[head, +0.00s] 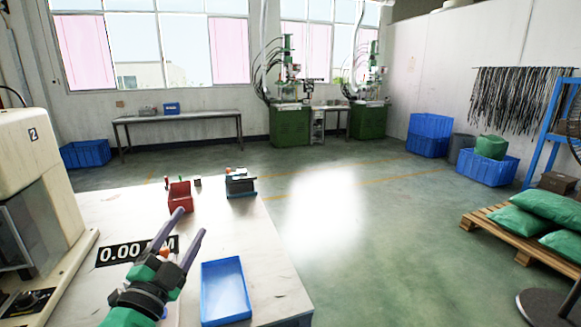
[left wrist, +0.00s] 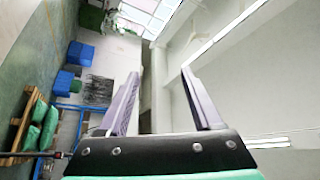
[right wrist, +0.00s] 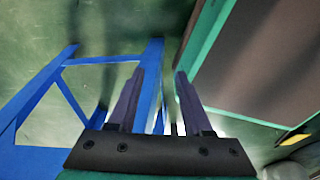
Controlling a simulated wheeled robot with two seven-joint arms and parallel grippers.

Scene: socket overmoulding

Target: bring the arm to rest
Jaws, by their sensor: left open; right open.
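My left gripper (head: 185,236) is open in the head view, raised over the white worktable (head: 130,212). Nothing shows between its fingers. In the left wrist view the left gripper (left wrist: 160,85) is also open and empty, with the far room, wall and windows beyond it. My right gripper (right wrist: 158,85) shows only in the right wrist view, its fingers apart with nothing between them. Blue frame bars and green floor lie beyond it. The right arm does not show in the head view.
On the worktable are a blue tray (head: 226,290), a red bin (head: 179,196) and a dark fixture (head: 240,183). A cream machine (head: 38,190) stands at the left. A pallet (head: 505,238) with green sacks is at the right. The floor between is open.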

